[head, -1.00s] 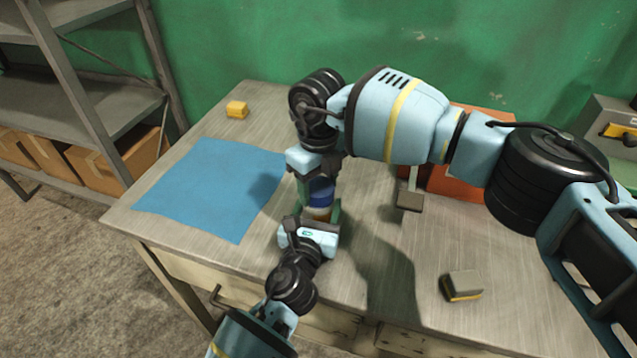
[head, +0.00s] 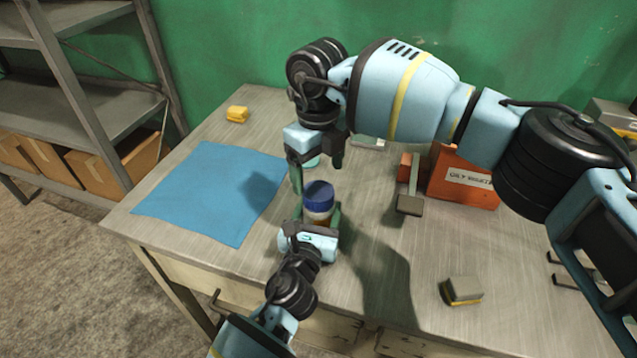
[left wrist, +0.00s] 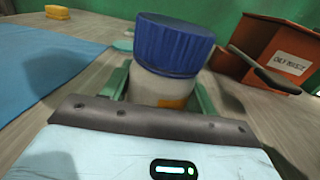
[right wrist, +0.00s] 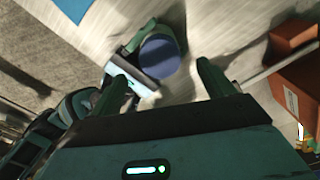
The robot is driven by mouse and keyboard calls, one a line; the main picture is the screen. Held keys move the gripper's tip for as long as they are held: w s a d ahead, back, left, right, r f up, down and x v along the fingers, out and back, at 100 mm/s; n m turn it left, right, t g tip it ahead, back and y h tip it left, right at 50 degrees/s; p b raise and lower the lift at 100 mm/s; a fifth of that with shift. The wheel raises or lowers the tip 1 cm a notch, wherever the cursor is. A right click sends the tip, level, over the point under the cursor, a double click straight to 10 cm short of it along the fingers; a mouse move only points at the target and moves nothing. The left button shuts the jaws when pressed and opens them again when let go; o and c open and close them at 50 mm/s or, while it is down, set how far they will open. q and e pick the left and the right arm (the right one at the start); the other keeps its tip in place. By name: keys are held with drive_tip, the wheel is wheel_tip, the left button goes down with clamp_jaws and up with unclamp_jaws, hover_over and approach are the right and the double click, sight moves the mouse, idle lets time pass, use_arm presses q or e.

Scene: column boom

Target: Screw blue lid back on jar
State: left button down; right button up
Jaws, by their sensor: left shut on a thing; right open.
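The jar (head: 317,217) is pale with an amber band and stands upright on the workbench. The blue lid (head: 318,195) sits on top of its mouth; it also shows in the left wrist view (left wrist: 172,45). I cannot tell how far its thread is engaged. My left gripper (head: 320,222) is shut on the jar's body from the front, below the lid. My right gripper (head: 317,172) is open and empty, raised above and behind the lid, apart from it. In the right wrist view the lid (right wrist: 159,56) shows beyond the open fingers (right wrist: 162,76).
A blue cloth (head: 210,195) lies to the left, with a yellow block (head: 237,114) behind it. An orange-red box (head: 462,180) and a grey-handled tool (head: 409,204) are to the right. A grey and yellow block (head: 462,291) lies at front right. A teal round thing (head: 313,162) is partly hidden.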

sight(315, 223)
wheel_tip(315, 223, up, 7)
drive_tip(key=shift+f, duration=0.15)
use_arm(q)
drive_tip(key=shift+c, duration=1.8)
unclamp_jaws()
drive_tip(key=v, duration=0.6)
drive_tip(key=shift+s, duration=0.15)
drive_tip(key=shift+v, duration=0.75)
use_arm(e)
drive_tip(key=shift+r, duration=0.75)
drive_tip(key=shift+s, duration=0.1)
